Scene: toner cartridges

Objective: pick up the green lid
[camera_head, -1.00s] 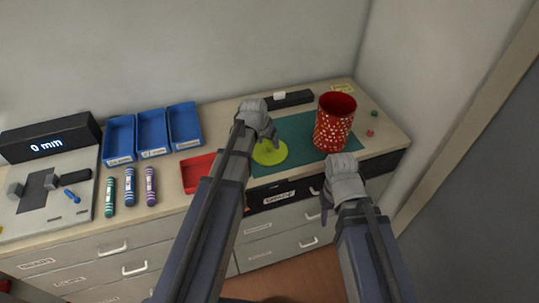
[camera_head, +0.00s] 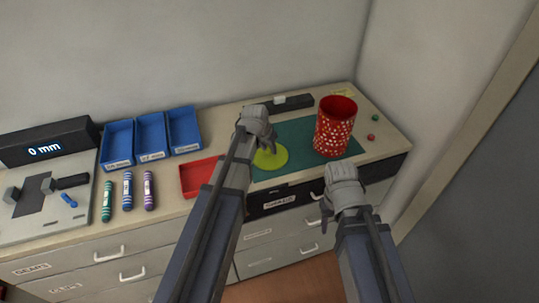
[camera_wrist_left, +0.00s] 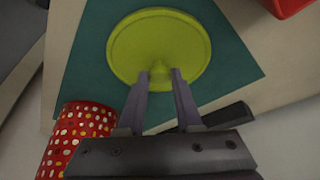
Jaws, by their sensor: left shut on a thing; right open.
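The green lid (camera_head: 271,157) is a round yellow-green disc on the teal mat (camera_head: 300,134). In the left wrist view the lid (camera_wrist_left: 150,42) shows a raised knob at its middle. My left gripper (camera_head: 268,146) is over the lid; in the wrist view its two fingers (camera_wrist_left: 162,78) are closed on the knob. I cannot tell whether the lid is clear of the mat. My right gripper (camera_head: 328,208) is open and empty in front of the counter's edge, below the red canister.
A red spotted canister (camera_head: 333,127) stands open on the mat, right of the lid. A red tray (camera_head: 200,178) lies to the left. Three blue bins (camera_head: 151,137), three striped markers (camera_head: 128,190) and a gauge reading 0 mm (camera_head: 45,143) are further left. A black bar (camera_head: 290,104) lies behind.

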